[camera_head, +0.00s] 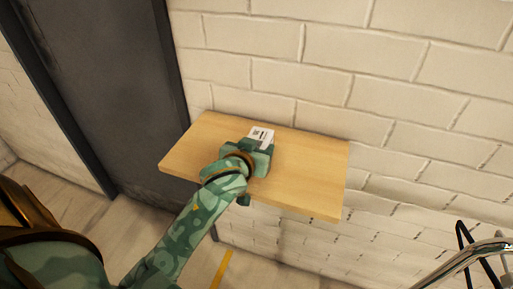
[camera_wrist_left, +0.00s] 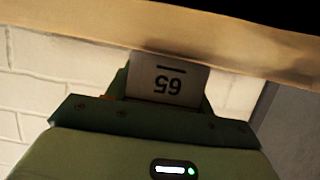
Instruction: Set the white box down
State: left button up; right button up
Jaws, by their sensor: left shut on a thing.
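The white box (camera_head: 261,134) is small and has dark print on its top. My left gripper (camera_head: 258,144) is shut on it, over the wooden shelf (camera_head: 313,165) near its middle. In the left wrist view the box (camera_wrist_left: 168,82) shows a face with the upside-down number 65 between the fingers of my left gripper (camera_wrist_left: 165,92). The shelf's edge (camera_wrist_left: 200,38) crosses the top of that view. I cannot tell whether the box touches the shelf. The gripper hides much of the box. My right gripper is not in view.
The shelf stands against a pale brick wall (camera_head: 390,75). Bare wood lies left and right of the gripper. A dark door (camera_head: 115,90) is at the left. A metal bar with black loops (camera_head: 465,262) shows at the lower right.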

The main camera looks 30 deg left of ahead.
pick_arm(q)
jog(key=shift+f, duration=0.15)
jog(key=o, duration=1)
jog(key=shift+c, duration=0.2)
jog(key=shift+r, duration=0.2)
jog(key=shift+s+d+r, duration=0.1)
jog(key=shift+s+r, duration=0.05)
jog(key=shift+s, duration=0.2)
jog(key=p+v, duration=0.3)
jog(key=v, duration=0.7)
jog(key=shift+s+r, duration=0.1)
jog(key=shift+r, duration=0.05)
jog(key=shift+s+d+r, duration=0.1)
jog(key=shift+s, duration=0.35)
